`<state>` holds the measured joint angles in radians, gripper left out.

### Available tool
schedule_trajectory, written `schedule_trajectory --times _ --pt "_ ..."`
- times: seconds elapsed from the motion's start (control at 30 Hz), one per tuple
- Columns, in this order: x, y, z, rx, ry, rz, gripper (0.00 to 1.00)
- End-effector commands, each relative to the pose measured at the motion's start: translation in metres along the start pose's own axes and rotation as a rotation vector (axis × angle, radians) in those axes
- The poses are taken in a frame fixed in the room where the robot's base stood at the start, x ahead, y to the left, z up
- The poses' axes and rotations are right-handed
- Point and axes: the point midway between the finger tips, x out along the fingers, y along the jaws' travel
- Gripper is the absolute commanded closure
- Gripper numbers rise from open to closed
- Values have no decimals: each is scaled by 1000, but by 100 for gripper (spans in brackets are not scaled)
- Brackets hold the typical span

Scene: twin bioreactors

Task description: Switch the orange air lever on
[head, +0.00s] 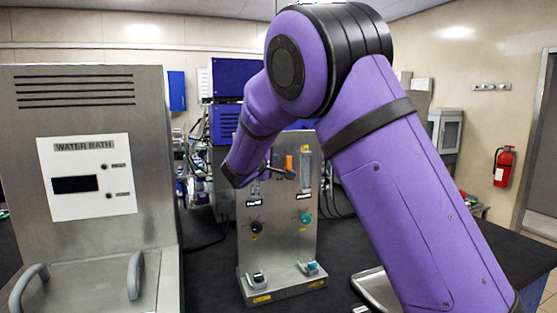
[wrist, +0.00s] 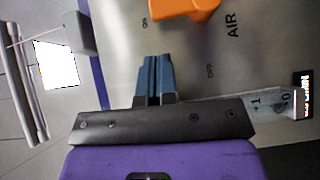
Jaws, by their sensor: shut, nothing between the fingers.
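The orange air lever (wrist: 188,7) shows at the top edge of the wrist view, partly cut off, next to the printed words AIR, ON and OFF on a metal panel. In the head view it is a small upright orange piece (head: 289,161) high on the steel panel (head: 278,245). My gripper (wrist: 155,60) is shut with its blue-grey fingers together and empty. Its tips point toward the lever, with a visible gap between them in the wrist view. In the head view my arm covers part of the panel's upper left, and my gripper is small beside the lever.
Below the lever, the panel carries a black knob (head: 256,227), a teal knob (head: 305,217) and two small switches at its base. Flow tubes stand beside the lever. A water bath (head: 90,240) stands at the left. A metal tray (head: 372,284) lies right of the panel.

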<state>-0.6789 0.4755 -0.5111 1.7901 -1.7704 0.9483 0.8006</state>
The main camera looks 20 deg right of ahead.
Motion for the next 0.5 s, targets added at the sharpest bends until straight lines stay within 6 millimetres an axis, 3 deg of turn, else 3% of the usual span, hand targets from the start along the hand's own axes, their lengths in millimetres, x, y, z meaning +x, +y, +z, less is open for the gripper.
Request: schedule_trajectory --times 0.03,0.3,0.5 --pt "-4 -1 -8 1 1 0 100" --pt "-63 -2 -6 1 3 -1 100" --pt "-91 -3 -5 1 0 0 100"
